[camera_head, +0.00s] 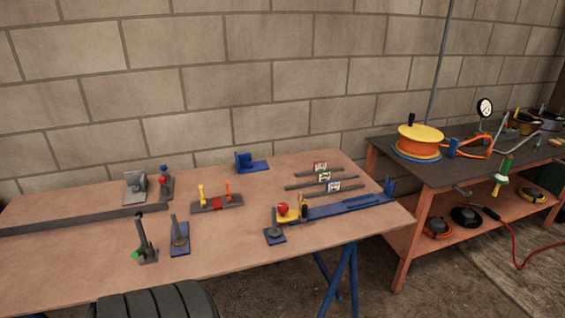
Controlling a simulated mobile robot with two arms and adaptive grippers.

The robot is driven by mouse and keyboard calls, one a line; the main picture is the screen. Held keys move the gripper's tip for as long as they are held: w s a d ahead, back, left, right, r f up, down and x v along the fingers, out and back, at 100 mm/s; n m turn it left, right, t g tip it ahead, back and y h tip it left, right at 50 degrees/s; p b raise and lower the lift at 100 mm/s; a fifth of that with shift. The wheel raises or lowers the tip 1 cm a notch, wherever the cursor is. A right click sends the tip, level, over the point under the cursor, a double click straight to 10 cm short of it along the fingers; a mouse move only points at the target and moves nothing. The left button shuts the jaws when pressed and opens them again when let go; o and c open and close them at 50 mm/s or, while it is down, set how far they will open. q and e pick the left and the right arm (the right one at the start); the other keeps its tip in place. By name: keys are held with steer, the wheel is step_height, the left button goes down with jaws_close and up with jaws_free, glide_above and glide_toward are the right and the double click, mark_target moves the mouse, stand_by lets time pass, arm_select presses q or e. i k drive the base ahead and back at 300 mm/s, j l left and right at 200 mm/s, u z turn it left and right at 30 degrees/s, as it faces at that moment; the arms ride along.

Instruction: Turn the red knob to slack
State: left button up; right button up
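A red knob (283,209) sits on a yellow block (290,217) at the near left end of a long blue rail (345,207), on the right part of the brown table. Its markings are too small to read, so I cannot tell its setting. A smaller red part (164,181) shows under a blue ball on a grey stand farther left. Neither of my grippers is in view.
The brown table (90,265) also holds a grey block with yellow and orange levers (217,203), a blue bracket (251,162), several upright levers and rods with small signs. A second table (430,173) at right carries an orange-yellow drum (419,141) and a gauge (485,107).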

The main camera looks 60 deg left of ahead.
mark_target(282, 207)
steer(key=u, duration=1.55)
